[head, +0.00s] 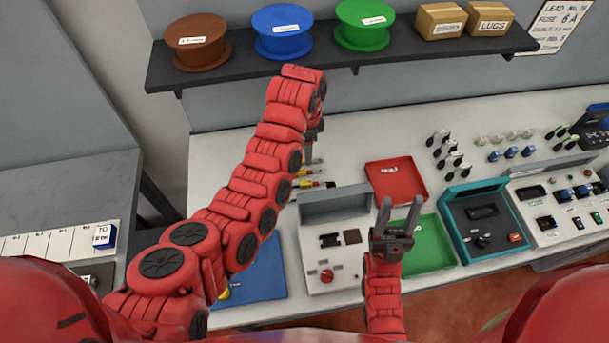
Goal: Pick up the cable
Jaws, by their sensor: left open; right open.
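Several short leads or tools with yellow, red and black parts (318,184) lie on the bench behind the grey tester; they are too small to tell if one is the cable. My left gripper (309,160) is just above and behind them, pointing down, partly hidden by its own arm; it is open and seems empty. My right gripper (398,216) is open and empty, fingers pointing away, over the area between the grey tester and the green tray. Brown (197,42), blue (282,31) and green (363,24) reels stand on the shelf.
The grey tester (333,205), red tray (396,170), green tray (433,252) and teal-framed unit (480,215) crowd the bench. A blue mat (262,262) lies left, partly behind my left arm. The shelf (330,62) overhangs the back. Small connectors (453,160) stand at right.

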